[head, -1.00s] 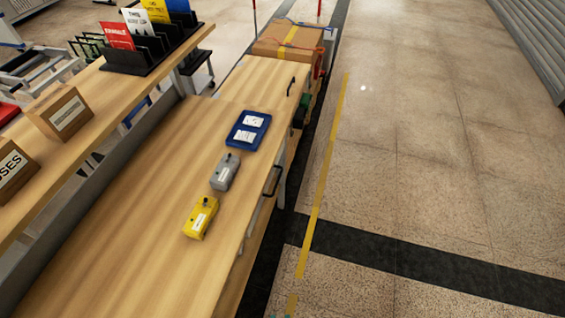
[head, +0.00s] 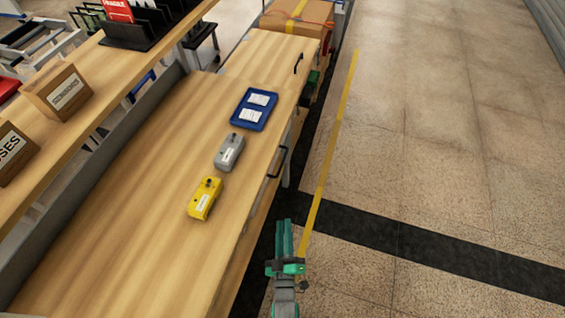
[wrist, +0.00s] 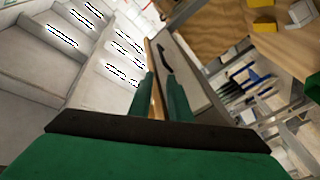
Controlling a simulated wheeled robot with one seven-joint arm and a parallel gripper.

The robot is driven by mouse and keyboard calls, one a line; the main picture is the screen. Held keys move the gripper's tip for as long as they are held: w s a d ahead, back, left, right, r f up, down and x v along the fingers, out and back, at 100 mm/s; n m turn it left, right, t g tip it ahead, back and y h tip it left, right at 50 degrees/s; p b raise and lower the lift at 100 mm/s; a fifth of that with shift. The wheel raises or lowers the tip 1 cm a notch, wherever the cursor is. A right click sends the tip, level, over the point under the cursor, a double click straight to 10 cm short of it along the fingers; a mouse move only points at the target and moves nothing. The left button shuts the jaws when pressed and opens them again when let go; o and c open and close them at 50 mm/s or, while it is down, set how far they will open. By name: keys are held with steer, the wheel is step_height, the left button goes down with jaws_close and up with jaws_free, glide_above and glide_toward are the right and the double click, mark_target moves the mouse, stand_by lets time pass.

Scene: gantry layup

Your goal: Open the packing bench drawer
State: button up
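The packing bench (head: 130,215) has a pale wooden top and runs along the left of the head view. A dark bar handle (head: 279,163) stands out from its right side; a dark handle also shows beyond the fingers in the wrist view (wrist: 165,58), on a grey front panel (wrist: 188,80). The drawer's front is mostly hidden by the bench top in the head view, and no drawer gap shows. My green gripper (head: 284,222) is beside the bench, nearer the camera than the handle and apart from it. Its fingers (wrist: 162,80) are parted with nothing between them.
A yellow device (head: 205,199), a grey device (head: 229,152) and a blue tray (head: 254,109) lie on the bench top. A second handle (head: 298,64) is farther along. A shelf with boxes (head: 62,94) stands at left. The floor (head: 440,150) at right is clear.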

mark_target(282, 162)
steer(key=w+n, duration=0.1)
steer(key=w, duration=0.7)
steer(key=w+r+n+t, duration=0.1)
steer(key=w, duration=0.8)
steer(key=w+n, duration=0.2)
steer(key=w, duration=0.6)
steer(key=shift+w+a+r+t, duration=0.3)
jaws_close()
